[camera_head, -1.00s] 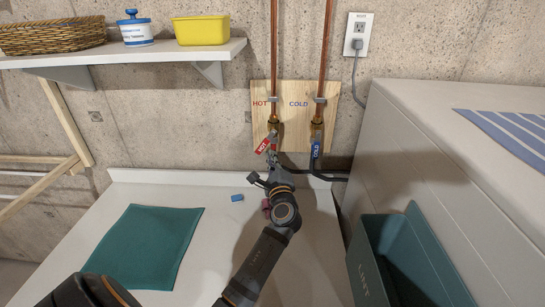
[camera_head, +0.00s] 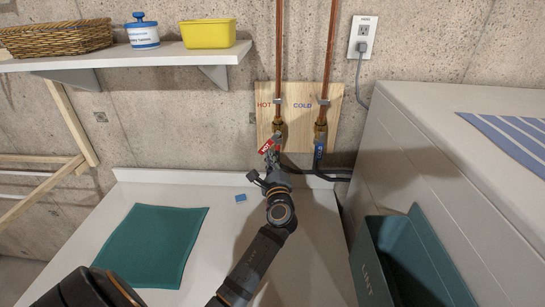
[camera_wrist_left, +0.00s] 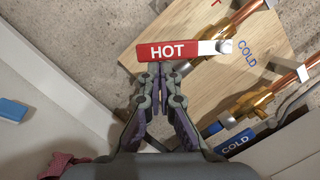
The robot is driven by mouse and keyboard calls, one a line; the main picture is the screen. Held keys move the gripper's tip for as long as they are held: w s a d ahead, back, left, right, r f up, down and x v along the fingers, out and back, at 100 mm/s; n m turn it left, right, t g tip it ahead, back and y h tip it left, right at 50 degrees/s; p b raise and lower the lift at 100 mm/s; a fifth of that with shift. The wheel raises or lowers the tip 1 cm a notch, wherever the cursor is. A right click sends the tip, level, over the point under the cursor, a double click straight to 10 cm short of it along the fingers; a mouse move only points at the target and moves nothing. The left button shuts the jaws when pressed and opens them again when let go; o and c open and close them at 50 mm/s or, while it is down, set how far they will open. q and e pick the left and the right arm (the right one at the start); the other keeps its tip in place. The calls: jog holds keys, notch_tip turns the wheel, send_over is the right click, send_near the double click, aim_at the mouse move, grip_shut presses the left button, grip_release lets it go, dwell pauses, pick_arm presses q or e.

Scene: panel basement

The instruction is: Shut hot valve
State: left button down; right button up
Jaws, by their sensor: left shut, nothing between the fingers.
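The hot valve's red lever (camera_wrist_left: 168,51), lettered HOT, shows in the left wrist view just beyond my left fingertips. Its silver end (camera_wrist_left: 222,47) is at the right, by the brass fitting. In the head view the red lever (camera_head: 266,145) slants down to the left from the hot pipe (camera_head: 278,70). My left gripper (camera_wrist_left: 160,72) is shut and empty, its fingertips at the lever's lower edge; I cannot tell whether they touch it. The same gripper (camera_head: 272,160) partly hides the valve in the head view. My right gripper is not in view.
The cold valve's blue lever (camera_head: 319,151) hangs down close by on the right. Both pipes are on a wooden board (camera_head: 291,118). A teal cloth (camera_head: 150,247) and a small blue piece (camera_head: 240,198) lie on the white counter. A lint bin (camera_head: 415,265) and white appliance stand right.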

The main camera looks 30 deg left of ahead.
pick_arm(q)
jog(key=m+p, duration=0.1)
jog(key=s+a+r+m+t+p, duration=0.1)
jog(key=m, duration=0.1)
jog(key=shift+a+r+m, duration=0.15)
jog(key=shift+a+m, duration=0.1)
jog(key=shift+m, duration=0.05)
jog(key=r+m+p, duration=0.1)
jog(key=m, duration=0.1)
jog(key=s+a+r+m+t+h+p, duration=0.1)
jog(key=m+p, duration=0.1)
jog(key=a+r+m+p, duration=0.1)
jog(key=m+p, duration=0.1)
jog(key=m, duration=0.1)
jog(key=shift+s+a+t+h, duration=0.2)
jog(key=shift+t+h, duration=0.1)
jog(key=shift+h, duration=0.1)
